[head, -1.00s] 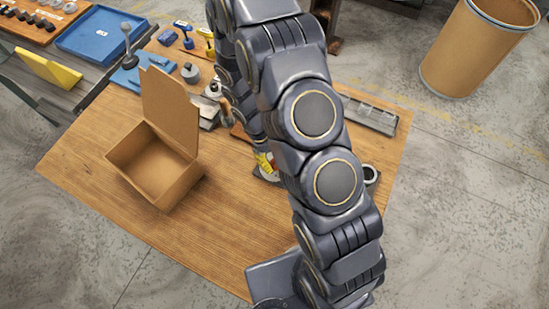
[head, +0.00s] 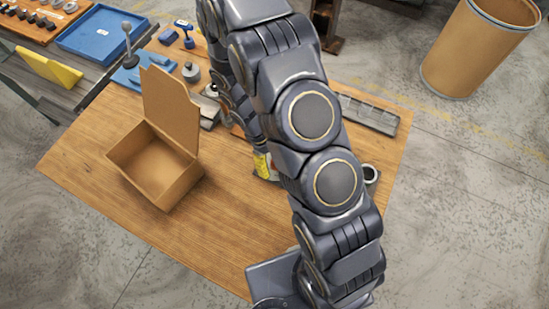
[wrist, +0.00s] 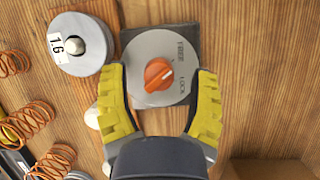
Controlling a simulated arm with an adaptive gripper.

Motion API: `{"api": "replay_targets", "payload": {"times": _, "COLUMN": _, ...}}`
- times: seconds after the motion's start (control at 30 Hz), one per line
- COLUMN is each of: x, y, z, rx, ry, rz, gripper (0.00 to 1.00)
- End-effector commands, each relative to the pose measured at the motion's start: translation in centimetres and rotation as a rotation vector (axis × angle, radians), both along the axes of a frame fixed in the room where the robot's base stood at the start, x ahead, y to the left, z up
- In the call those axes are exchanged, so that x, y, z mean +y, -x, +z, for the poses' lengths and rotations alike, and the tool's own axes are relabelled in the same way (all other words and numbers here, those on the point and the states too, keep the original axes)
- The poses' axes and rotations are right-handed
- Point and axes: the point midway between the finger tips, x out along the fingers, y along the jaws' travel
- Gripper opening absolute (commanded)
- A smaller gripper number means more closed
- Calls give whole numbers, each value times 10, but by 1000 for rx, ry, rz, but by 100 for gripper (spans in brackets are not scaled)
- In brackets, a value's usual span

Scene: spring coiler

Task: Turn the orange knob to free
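The orange knob (wrist: 158,75) sits at the centre of a round grey dial (wrist: 150,47) on a dark square plate (wrist: 189,41) in the wrist view. The dial reads FREE at upper right and LOCK at lower right. The head view has the knob hidden behind my arm; a bit of yellow finger (head: 262,165) shows there.
A grey weight marked 1.6 (wrist: 76,52) stands close left of the dial. Several copper springs (wrist: 30,118) lie farther left. An open cardboard box (head: 150,165) stands on the wooden table (head: 205,240) left of my arm. The table's front left is clear.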

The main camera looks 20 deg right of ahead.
Motion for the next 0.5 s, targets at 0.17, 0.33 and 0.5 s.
{"api": "replay_targets", "payload": {"times": 0.17, "x": 0, "y": 0, "z": 0, "rx": 0, "ry": 1, "rz": 0, "gripper": 60}}
{"api": "replay_targets", "payload": {"times": 0.33, "x": 2, "y": -4, "z": 9, "rx": -5, "ry": 0, "rz": 1, "gripper": 60}}
{"api": "replay_targets", "payload": {"times": 0.5, "x": 11, "y": -14, "z": 37, "rx": -7, "ry": -2, "rz": 2, "gripper": 60}}
